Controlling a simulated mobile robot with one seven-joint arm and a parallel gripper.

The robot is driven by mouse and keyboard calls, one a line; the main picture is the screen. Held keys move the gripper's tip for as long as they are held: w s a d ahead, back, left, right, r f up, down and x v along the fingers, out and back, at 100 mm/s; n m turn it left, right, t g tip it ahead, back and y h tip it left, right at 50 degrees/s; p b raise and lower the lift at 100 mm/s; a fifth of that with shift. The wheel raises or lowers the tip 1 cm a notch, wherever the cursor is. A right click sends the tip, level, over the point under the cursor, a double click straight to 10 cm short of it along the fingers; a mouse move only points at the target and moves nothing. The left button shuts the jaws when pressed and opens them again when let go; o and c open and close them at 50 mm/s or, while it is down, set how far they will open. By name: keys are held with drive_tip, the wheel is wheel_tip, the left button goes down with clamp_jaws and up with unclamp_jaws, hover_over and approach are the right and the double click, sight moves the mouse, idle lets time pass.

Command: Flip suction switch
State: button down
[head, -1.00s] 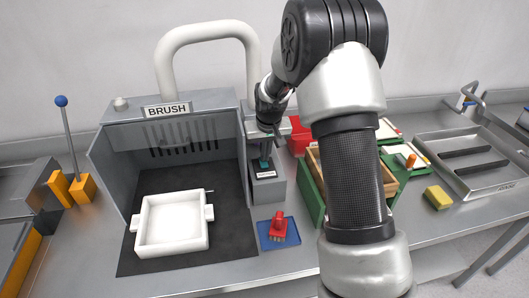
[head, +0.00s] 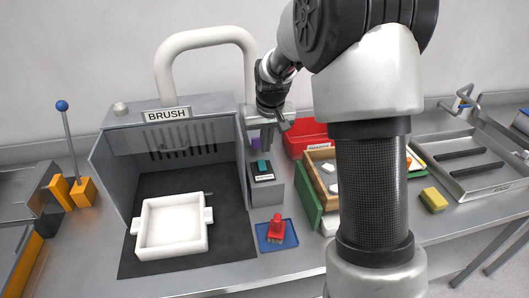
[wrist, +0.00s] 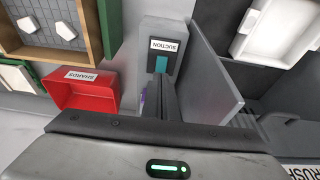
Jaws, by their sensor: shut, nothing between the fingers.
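The suction switch (head: 262,164) is a teal rocker on a grey box (head: 268,194) right of the brush booth. It also shows in the wrist view (wrist: 161,64), beside a label reading SUCTION. My gripper (head: 268,145) is above and behind the switch, apart from it. Its fingers (wrist: 168,88) are together and empty, with their tips close to the teal rocker in the wrist picture. I cannot tell for certain which way the rocker is tilted.
The brush booth (head: 110,150) with a white tray (head: 171,255) stands left. A red brush (head: 277,228) lies on a blue mat (head: 290,233) in front. A red shards bin (head: 308,135) and wooden box (head: 322,155) stand right. A purple part (head: 255,143) shows beside my gripper.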

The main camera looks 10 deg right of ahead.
drive_tip(key=shift+s+v, duration=0.2)
drive_tip(key=shift+v, duration=0.9)
drive_tip(key=shift+s+v, duration=0.2)
drive_tip(key=shift+v, duration=0.95)
drive_tip(key=shift+f, duration=0.1)
drive_tip(key=s+r+t, duration=0.1)
drive_tip(key=s+r, duration=1)
drive_tip(key=s, duration=0.4)
drive_tip(key=s+r+t+p, duration=0.1)
drive_tip(key=s, duration=1.3)
drive_tip(key=shift+a, duration=0.2)
drive_tip(key=shift+s, duration=0.1)
